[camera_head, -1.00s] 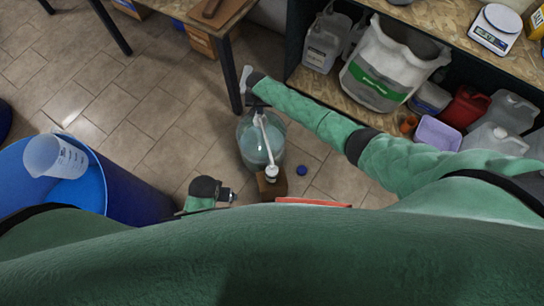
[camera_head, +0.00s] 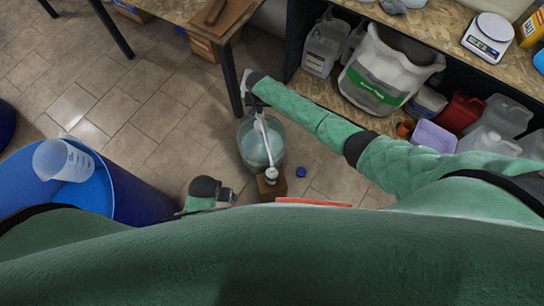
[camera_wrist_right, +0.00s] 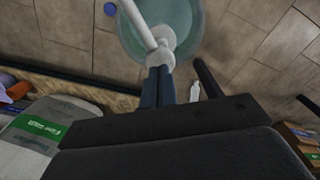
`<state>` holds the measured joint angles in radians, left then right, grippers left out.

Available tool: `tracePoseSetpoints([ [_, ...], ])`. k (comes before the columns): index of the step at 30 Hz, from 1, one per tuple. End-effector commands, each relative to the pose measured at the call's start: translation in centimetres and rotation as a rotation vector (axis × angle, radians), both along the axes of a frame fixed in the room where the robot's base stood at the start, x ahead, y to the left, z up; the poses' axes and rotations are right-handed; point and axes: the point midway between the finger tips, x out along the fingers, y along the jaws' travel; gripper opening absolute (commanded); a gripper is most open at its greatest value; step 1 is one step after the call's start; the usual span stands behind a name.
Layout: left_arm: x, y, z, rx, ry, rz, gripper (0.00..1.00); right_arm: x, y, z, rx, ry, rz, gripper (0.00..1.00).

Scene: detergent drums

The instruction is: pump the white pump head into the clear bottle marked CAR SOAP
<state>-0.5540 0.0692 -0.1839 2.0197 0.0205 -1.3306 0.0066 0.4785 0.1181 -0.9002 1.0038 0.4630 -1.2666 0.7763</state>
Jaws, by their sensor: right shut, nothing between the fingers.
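A big clear drum (camera_head: 247,154) holding pale teal liquid stands on the floor in the head view. The white pump head (camera_head: 262,126) is on top, its long spout running toward me, over a small clear bottle (camera_head: 271,174) on a brown block. The bottle's marking is too small to read. My right gripper (camera_head: 257,107) is at the pump head. In the right wrist view, the shut, empty fingers (camera_wrist_right: 159,78) point at the pump head (camera_wrist_right: 162,38); whether they touch is unclear. My left gripper (camera_head: 231,195) is low, left of the block; its jaws are too small to judge.
A blue barrel (camera_head: 128,190) with a measuring jug (camera_head: 62,160) stands at left. A blue cap (camera_head: 301,172) lies on the floor right of the block (camera_head: 276,188). Shelves with containers and a scale (camera_head: 488,37) fill the right. A table leg (camera_head: 231,82) stands behind the drum.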

Motion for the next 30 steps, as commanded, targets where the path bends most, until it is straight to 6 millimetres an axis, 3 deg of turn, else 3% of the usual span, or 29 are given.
tracePoseSetpoints([
  [8, 0.0, 0.0, -0.3, 0.0, 0.0, 0.0, 0.79, 0.0, 0.0, -0.3, 0.0, 0.0, 0.0, 0.0],
  [30, 0.0, 0.0, -2.8, 0.0, 0.0, 0.0, 0.79, 0.0, 0.0, -3.9, 0.0, 0.0, 0.0, 0.0],
])
